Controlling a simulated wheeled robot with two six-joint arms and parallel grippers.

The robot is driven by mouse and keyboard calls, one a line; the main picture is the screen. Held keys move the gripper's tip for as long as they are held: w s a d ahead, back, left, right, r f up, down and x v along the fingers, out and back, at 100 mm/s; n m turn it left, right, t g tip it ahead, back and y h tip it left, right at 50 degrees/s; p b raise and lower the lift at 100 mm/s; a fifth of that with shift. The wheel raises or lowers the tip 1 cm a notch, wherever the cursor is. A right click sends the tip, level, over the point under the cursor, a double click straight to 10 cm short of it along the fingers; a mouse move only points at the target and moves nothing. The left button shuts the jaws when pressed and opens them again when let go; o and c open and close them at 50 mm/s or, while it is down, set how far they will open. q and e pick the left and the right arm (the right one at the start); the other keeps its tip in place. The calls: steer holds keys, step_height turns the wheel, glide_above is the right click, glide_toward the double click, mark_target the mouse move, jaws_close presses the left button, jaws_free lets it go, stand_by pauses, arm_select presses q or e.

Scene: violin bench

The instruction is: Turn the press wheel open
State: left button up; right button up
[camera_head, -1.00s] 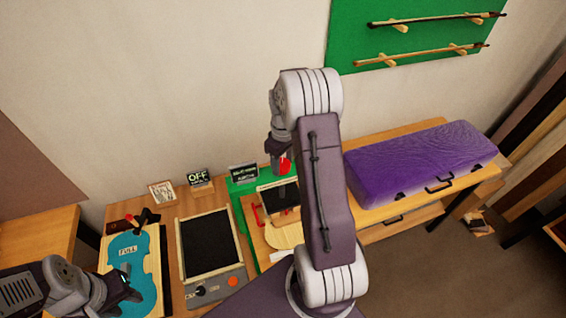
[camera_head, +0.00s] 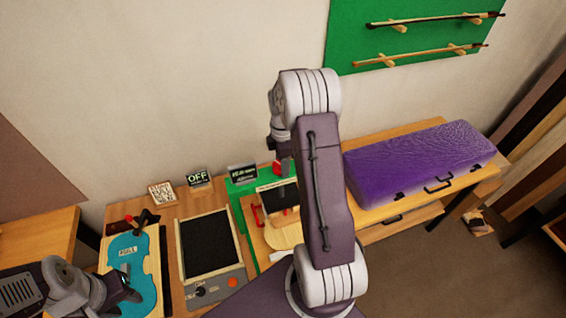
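A small red part (camera_head: 277,168), perhaps the press wheel, shows beside my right arm at the back of the bench; most of it is covered. It is above a wooden fixture (camera_head: 285,236) with a dark panel and red clamps (camera_head: 258,216). My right arm stands in front of the fixture; its wrist end hangs down at the red part. The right gripper's fingers are not clear, and I cannot tell whether they touch the red part.
A dark-topped box (camera_head: 207,245) with a knob and orange button stands mid-bench. An OFF sign (camera_head: 199,178) and other small signs stand behind it. A purple case (camera_head: 420,160) lies right of my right arm. Bows hang on a green board (camera_head: 400,45).

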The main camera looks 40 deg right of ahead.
steer(key=n, duration=0.6)
steer(key=shift+a+f, duration=0.1)
steer(key=shift+f, duration=0.05)
steer(key=n, duration=0.6)
steer(key=shift+a+f, duration=0.1)
stand_by(0.5)
steer(key=o, duration=1.3)
steer(key=shift+c, duration=0.2)
steer(key=shift+o, duration=0.5)
steer(key=shift+w, duration=0.1)
steer(key=shift+r, duration=0.2)
steer(key=shift+w+r, duration=0.1)
steer(key=shift+r, duration=0.25)
step_height(320, 180, up, 8)
steer(key=shift+r+b, duration=0.15)
steer(key=shift+b, duration=0.55)
